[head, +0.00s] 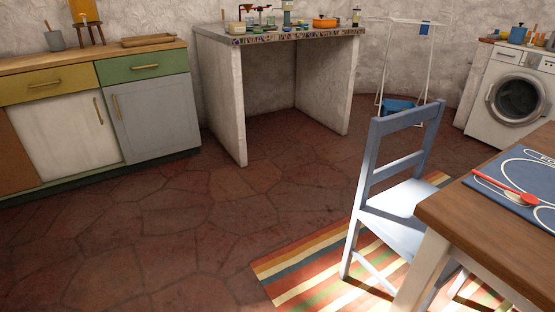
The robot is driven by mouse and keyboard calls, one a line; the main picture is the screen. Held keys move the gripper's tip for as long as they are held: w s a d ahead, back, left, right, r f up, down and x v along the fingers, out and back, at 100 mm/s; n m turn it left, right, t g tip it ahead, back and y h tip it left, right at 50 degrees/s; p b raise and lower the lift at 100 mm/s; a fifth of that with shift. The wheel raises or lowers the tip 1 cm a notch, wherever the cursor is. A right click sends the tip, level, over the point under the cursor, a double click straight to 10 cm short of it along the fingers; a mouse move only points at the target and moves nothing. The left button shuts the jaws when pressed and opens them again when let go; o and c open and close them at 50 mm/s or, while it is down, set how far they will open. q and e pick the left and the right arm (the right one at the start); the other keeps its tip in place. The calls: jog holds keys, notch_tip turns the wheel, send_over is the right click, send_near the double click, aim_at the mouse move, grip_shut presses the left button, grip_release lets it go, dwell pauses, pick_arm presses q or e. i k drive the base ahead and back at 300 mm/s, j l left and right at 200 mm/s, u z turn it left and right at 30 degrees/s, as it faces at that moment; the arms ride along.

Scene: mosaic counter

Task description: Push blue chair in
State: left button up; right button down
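The blue chair (377,163) stands upright on a striped rug at the right of the head view. Its backrest is toward the left and back, and its pale seat (403,207) faces the wooden table (492,235). The table's near corner and leg hide part of the chair's lower right side. Most of the seat shows clear of the tabletop. Neither of my grippers is in view.
The striped rug (300,267) lies under the chair and table. Stone floor (150,235) is clear at left and centre. Cabinets (150,105), a mosaic counter (290,35), a drying rack (405,65) and a washing machine (510,98) line the walls.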

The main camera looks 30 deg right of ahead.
aim_at(390, 215)
jog(key=i+j+u, duration=0.1)
jog(key=i, duration=0.45)
jog(key=i+j+u, duration=0.1)
jog(key=i, duration=0.45)
jog(key=i+z, duration=0.5)
jog(key=i, duration=0.2)
jog(key=i+j+z, duration=0.2)
jog(key=i+z, duration=0.3)
jog(key=i, duration=0.15)
jog(key=i+l+z, duration=0.1)
jog(key=i+z, duration=0.65)
jog(key=i+j+z, duration=0.15)
jog(key=i+z, duration=0.25)
jog(key=i, duration=0.15)
jog(key=i+z, duration=0.25)
jog(key=i, duration=0.55)
jog(key=i+j+z, duration=0.1)
jog(key=i+z, duration=0.15)
jog(key=i, duration=0.6)
jog(key=i+z, duration=0.35)
jog(key=i, duration=0.45)
jog(key=i+j+z, duration=0.15)
jog(key=i+z, duration=0.2)
jog(key=i, duration=0.4)
jog(key=i+z, duration=0.15)
jog(key=z, duration=3.4)
